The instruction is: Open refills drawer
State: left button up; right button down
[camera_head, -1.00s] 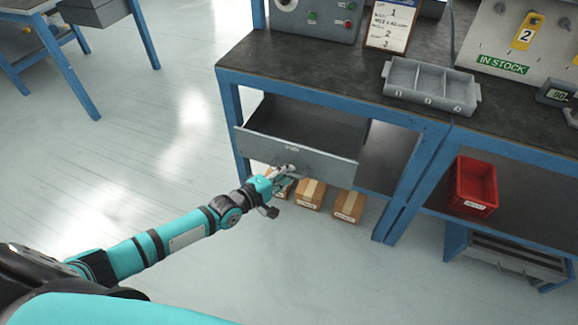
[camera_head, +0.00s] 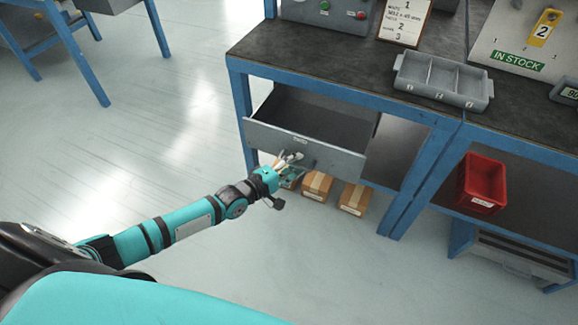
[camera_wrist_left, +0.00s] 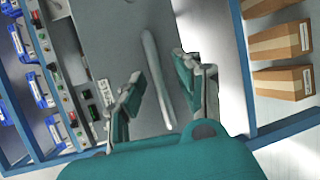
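The grey drawer (camera_head: 345,161) under the bench stands pulled out, and its empty-looking inside shows from above. Its front panel (camera_wrist_left: 112,35) fills much of the left wrist view, with a pale bar handle (camera_wrist_left: 153,70) on it. My left gripper (camera_head: 291,161) is at the drawer front. In the left wrist view its two fingers (camera_wrist_left: 160,78) are spread on either side of the handle, with gaps to it. Nothing is gripped. My right gripper is not in view.
Several cardboard boxes (camera_head: 354,199) sit below the drawer. A red bin (camera_head: 482,184) stands on the lower shelf at right. A grey compartment tray (camera_head: 441,82) is on the bench top (camera_head: 325,65).

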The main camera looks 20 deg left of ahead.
pick_arm(q)
jog(key=v, duration=1.2)
jog(key=shift+r, duration=0.1)
